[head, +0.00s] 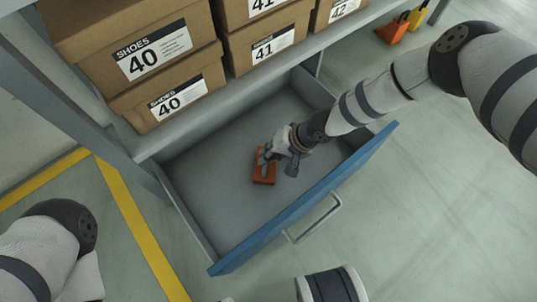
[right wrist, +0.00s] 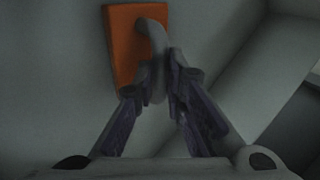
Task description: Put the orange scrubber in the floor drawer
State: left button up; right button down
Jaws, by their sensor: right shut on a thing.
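The orange scrubber (head: 264,174) is inside the open floor drawer (head: 222,208), near the middle of its grey interior. In the right wrist view the scrubber (right wrist: 124,45) shows an orange block with a grey curved handle. My right gripper (head: 268,158) reaches down into the drawer and is shut on the scrubber's handle. Its fingers (right wrist: 163,75) close around the handle in the right wrist view. I cannot tell whether the scrubber touches the drawer bottom. My left gripper is not in view; only part of my left arm shows at the lower left.
The drawer's blue front (head: 305,205) with a grey handle (head: 315,220) is pulled out. Shoe boxes (head: 165,55) stand on the shelf above the drawer. An orange item (head: 391,30) and a yellow item (head: 418,17) stand on the floor at the upper right.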

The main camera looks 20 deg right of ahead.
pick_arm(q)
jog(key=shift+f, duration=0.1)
pick_arm(e)
jog(key=shift+f, duration=0.1)
jog(key=c, duration=1.6)
grip_release()
jog(key=shift+c, duration=0.2)
